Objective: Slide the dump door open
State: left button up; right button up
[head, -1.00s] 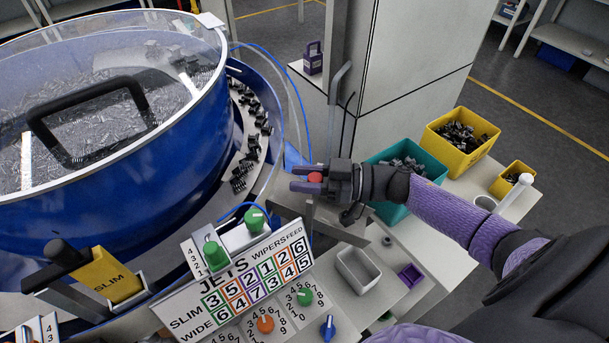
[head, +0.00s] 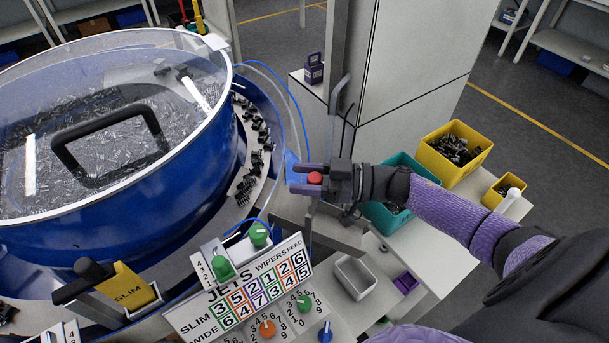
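My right gripper (head: 306,179) reaches in from the right, fingers pointing left, beside the right side of the blue bowl (head: 130,205). A red knob (head: 315,178) sits between its two purple fingers, which look closed against its sides. The knob appears to belong to the dump door, but the door panel is hard to tell from the grey metal around it and is partly hidden by the gripper and wrist. My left gripper is not in view.
A control panel (head: 238,292) with green knobs stands below the gripper. A teal bin (head: 399,218), a yellow bin (head: 457,152) and a small grey tray (head: 356,275) are to the right. A grey cabinet (head: 413,75) stands behind. Black connectors lie on the bowl's outer track.

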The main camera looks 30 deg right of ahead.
jog(key=v, duration=1)
